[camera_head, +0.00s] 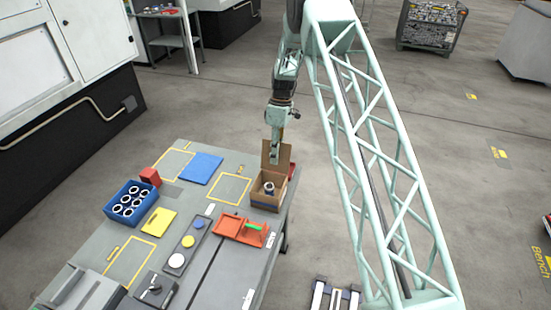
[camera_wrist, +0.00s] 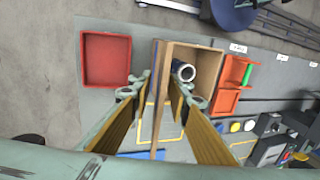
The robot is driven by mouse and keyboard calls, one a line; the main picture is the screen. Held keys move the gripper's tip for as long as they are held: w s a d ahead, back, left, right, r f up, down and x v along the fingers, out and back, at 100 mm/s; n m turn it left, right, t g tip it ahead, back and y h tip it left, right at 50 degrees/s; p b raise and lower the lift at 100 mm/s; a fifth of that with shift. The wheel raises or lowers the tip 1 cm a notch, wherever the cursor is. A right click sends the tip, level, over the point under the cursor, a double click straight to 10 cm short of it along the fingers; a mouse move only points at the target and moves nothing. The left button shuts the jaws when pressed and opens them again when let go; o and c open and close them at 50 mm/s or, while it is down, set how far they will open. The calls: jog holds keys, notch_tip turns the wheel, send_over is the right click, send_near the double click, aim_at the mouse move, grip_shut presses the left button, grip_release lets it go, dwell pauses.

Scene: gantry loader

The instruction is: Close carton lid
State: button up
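The brown carton (camera_head: 265,202) stands at the far right of the workbench, and its lid (camera_head: 284,160) is raised, standing roughly upright. In the wrist view the carton (camera_wrist: 212,72) is open-topped and holds a dark cylindrical part with a pale ring (camera_wrist: 184,71). The lid (camera_wrist: 158,118) shows nearly edge-on there, between my fingers. My gripper (camera_head: 274,155) is at the lid in the head view. In the wrist view my gripper (camera_wrist: 160,78) has its fingers apart on either side of the lid, with a gap visible on the left; contact on the right is unclear.
A red tray (camera_wrist: 106,59) lies beside the carton. An orange tray (camera_head: 228,226) with a green item is in front of it. A blue crate (camera_head: 124,210) of rings, a blue plate (camera_head: 201,168) and a yellow plate (camera_head: 158,222) lie to the left.

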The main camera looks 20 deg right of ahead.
jog(key=shift+s+a+f, duration=0.1)
jog(key=shift+f, duration=0.4)
jog(key=shift+c, duration=0.9)
grip_shut()
